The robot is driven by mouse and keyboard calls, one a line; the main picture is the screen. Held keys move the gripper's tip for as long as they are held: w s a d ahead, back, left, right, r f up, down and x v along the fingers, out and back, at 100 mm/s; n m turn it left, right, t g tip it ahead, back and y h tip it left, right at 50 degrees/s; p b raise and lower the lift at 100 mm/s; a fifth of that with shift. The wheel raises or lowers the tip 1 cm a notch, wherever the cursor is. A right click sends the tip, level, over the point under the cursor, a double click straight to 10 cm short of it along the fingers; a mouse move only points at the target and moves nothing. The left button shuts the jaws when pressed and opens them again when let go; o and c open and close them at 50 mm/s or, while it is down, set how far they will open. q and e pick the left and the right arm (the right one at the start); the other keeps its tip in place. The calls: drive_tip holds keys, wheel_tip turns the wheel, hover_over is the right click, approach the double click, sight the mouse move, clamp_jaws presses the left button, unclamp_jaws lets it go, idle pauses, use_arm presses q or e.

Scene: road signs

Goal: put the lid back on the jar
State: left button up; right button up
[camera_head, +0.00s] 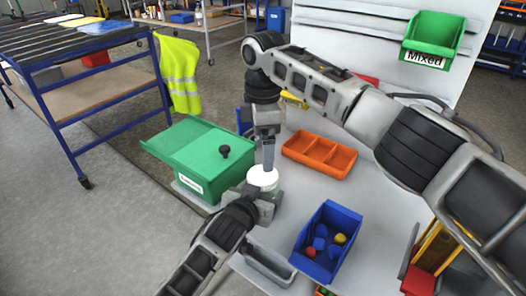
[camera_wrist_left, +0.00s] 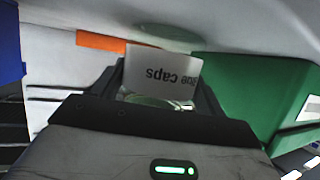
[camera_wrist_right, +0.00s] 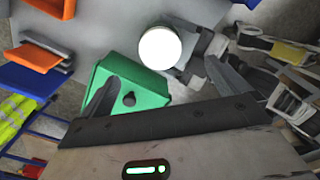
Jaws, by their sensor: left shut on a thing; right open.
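A white jar (camera_head: 263,178) stands at the middle left of the pale table. My left gripper (camera_head: 264,194) is shut on it from the front. In the left wrist view the jar's label (camera_wrist_left: 170,68), reading "Blue caps" upside down, shows between the fingers. In the right wrist view the jar's top is a plain white disc (camera_wrist_right: 160,47); I cannot tell whether that is a lid or an open mouth. My right gripper (camera_head: 268,163) points down just above the jar.
A green box (camera_head: 195,158) with a dark knob (camera_head: 223,151) stands left of the jar. An orange divided tray (camera_head: 320,155) lies to the right. A blue bin (camera_head: 325,240) with coloured pieces stands in front of it. A green "Mixed" bin (camera_head: 432,38) hangs on the back panel.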

wheel_tip(320, 180, up, 9)
drive_tip(key=shift+f, duration=0.15)
use_arm(q)
drive_tip(key=o, duration=2)
drive_tip(key=shift+c, duration=0.2)
drive_tip(key=shift+s, duration=0.1)
drive_tip(key=v, duration=1.5)
drive_tip(key=shift+s+r+p, duration=0.15)
drive_tip(key=shift+s+p, duration=0.2)
use_arm(e)
drive_tip(key=shift+r, duration=0.35)
use_arm(q)
drive_tip(key=shift+a, duration=0.15)
